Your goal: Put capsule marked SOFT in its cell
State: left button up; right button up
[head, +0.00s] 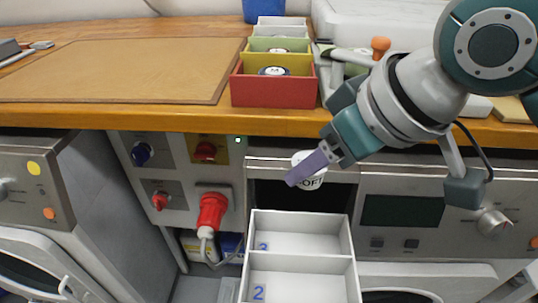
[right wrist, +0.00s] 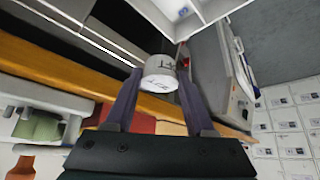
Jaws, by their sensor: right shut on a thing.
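The white round capsule (head: 314,183) is held in my right gripper (head: 307,168). Letters ending in "OFT" show on it beside the finger. In the right wrist view the capsule (right wrist: 160,74) sits between the two purple fingers, its lettered side partly visible. The gripper is shut on it, in front of the counter edge and above a pulled-out white drawer (head: 302,214). The drawer has open cells with blue labels: a 3 on the far cell and a 2 on the nearer one. The visible parts of both cells look empty. My left gripper is not in view.
Red (head: 272,92), yellow and green bins stand on the wooden counter (head: 60,112), at least two holding round capsules. A red plug (head: 211,212) and switches are left of the drawer. An appliance panel (head: 420,225) stands right of it.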

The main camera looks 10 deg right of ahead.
notch_tip(320, 180, down, 15)
jog(key=b, duration=0.5)
jog(key=shift+r, duration=0.1)
jog(key=shift+f, duration=0.55)
jog(key=shift+f, duration=0.1)
jog(key=o, duration=1.1)
jog(key=shift+d, duration=0.1)
jog(key=shift+c, duration=0.2)
